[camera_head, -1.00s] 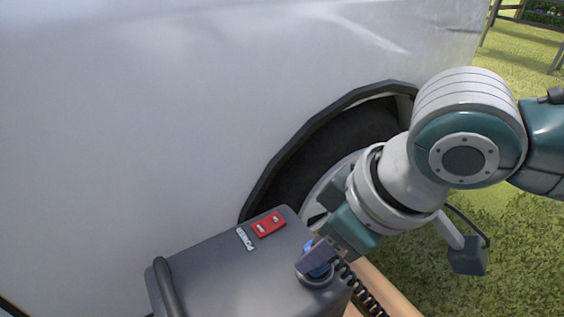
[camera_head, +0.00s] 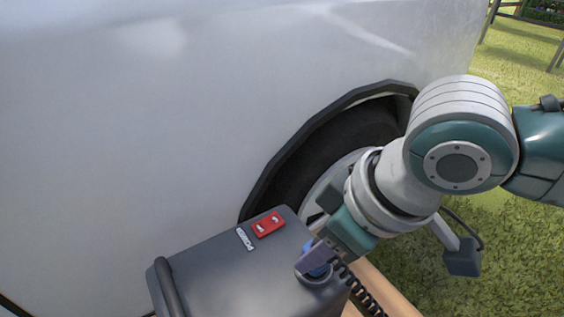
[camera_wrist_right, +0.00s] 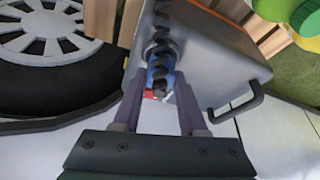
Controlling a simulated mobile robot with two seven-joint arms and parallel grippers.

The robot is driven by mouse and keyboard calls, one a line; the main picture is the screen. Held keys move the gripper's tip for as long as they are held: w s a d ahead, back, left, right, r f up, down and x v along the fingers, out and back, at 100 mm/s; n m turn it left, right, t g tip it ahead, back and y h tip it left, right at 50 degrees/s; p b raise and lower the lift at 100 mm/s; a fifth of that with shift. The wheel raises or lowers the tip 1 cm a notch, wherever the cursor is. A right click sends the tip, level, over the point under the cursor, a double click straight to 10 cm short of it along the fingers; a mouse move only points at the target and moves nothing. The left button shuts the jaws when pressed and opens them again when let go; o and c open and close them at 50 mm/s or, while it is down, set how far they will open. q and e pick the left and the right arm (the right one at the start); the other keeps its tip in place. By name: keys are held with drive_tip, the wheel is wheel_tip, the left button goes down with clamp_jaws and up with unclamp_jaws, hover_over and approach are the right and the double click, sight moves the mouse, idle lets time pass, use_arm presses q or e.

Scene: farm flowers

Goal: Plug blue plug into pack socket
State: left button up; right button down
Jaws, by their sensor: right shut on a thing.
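The dark grey power pack (camera_head: 225,282) stands at the lower middle of the head view, with its round dark socket (camera_head: 317,282) at the right end of its top. My right gripper (camera_head: 317,258) is shut on the blue plug (camera_head: 321,270), right at the socket. In the right wrist view the blue plug (camera_wrist_right: 160,66) is between the tips of my right gripper (camera_wrist_right: 159,84), against the pack (camera_wrist_right: 205,60). The fingers hide part of the plug, so I cannot tell how deep it sits. My left gripper is not in view.
A black coiled cable (camera_head: 364,288) runs from the plug. A red switch (camera_head: 268,224) is on the pack's top, and a black handle (camera_head: 168,285) is at its left end. A white vehicle body (camera_head: 150,120) with a wheel stands close behind. Grass is open at the right.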

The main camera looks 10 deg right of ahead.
drive_tip(key=shift+f, duration=0.35)
idle(0.6)
drive_tip(key=shift+c, duration=1.8)
unclamp_jaws()
drive_tip(key=shift+s+r, duration=0.1)
drive_tip(key=shift+r, duration=0.35)
drive_tip(key=p+v, duration=0.5)
drive_tip(key=v, duration=0.4)
drive_tip(key=shift+p, duration=0.35)
drive_tip(key=shift+s, duration=0.1)
